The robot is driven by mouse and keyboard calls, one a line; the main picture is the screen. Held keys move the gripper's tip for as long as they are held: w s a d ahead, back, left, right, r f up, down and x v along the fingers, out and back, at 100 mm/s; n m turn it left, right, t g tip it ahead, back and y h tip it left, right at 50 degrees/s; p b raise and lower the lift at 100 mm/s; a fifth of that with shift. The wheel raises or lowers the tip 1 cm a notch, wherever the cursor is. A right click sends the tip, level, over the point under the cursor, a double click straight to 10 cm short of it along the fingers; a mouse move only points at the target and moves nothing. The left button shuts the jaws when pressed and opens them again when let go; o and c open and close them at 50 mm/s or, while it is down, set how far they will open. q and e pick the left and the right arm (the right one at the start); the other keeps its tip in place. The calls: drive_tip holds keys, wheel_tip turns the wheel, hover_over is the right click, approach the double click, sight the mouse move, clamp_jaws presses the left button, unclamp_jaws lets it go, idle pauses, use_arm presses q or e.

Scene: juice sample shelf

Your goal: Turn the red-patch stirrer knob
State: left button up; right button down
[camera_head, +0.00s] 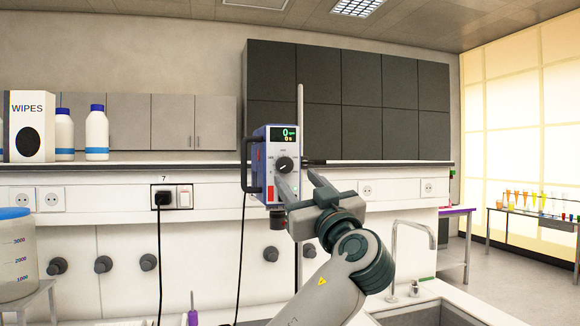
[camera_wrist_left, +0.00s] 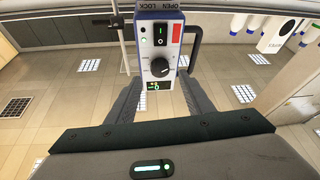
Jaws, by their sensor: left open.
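The stirrer (camera_head: 259,156) is a blue-edged box with a white front, held on a vertical metal rod. Its dark round knob (camera_head: 284,164) sits mid-front, with a green-lit display above it. A red patch (camera_head: 270,193) is low on the front. In the left wrist view the knob (camera_wrist_left: 160,68) shows with a white pointer mark, and the red patch (camera_wrist_left: 176,34) is above right of it. My left gripper (camera_head: 296,176) is open in front of the stirrer. In the wrist view its fingers lie either side of the knob, apart from it. My right gripper is out of view.
A black handle (camera_head: 246,166) juts from the stirrer's left side. A power cable hangs from the wall socket (camera_head: 162,197). A sink with a tap (camera_head: 413,223) is at lower right.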

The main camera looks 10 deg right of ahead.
sight(287, 168)
use_arm(q)
drive_tip(key=shift+p+x, duration=0.65)
drive_tip(key=shift+x, duration=2.05)
drive_tip(key=c, duration=1.1)
